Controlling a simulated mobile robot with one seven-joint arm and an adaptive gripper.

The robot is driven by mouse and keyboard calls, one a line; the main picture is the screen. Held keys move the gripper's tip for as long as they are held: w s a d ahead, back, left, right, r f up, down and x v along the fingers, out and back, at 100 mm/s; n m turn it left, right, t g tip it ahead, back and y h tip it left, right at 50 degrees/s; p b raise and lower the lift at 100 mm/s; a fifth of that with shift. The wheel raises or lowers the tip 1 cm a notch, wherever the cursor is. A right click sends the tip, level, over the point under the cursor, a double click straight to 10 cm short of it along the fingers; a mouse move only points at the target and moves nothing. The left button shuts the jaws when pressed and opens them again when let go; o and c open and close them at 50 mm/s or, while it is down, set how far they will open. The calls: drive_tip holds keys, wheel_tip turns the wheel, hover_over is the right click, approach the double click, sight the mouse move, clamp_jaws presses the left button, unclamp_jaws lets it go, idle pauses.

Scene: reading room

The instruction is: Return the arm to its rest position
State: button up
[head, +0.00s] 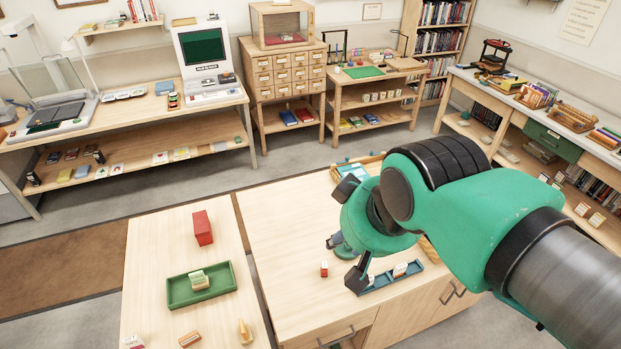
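My arm, green with black joints and a grey link, reaches in from the right of the head view over the light wood cabinet table (285,255). My gripper (349,235) is at its end, above the middle of that table. Its two dark fingertips stand wide apart, one above the other in the picture. No held thing shows between them. A small dark and green item shows behind the gripper; I cannot tell whether it stands on the table. The arm hides part of the tabletop and the table's right side.
A blue tray (408,276) and a small red item (324,268) lie near the gripper. The left table holds a green tray (179,291) and a red box (202,228). Benches, a drawer cabinet (285,75) and shelves line the walls. Open floor (300,165) lies behind.

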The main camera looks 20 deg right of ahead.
wheel_tip(320, 180, down, 12)
drive_tip(key=b, duration=1.1)
drive_tip(key=shift+r, duration=0.25)
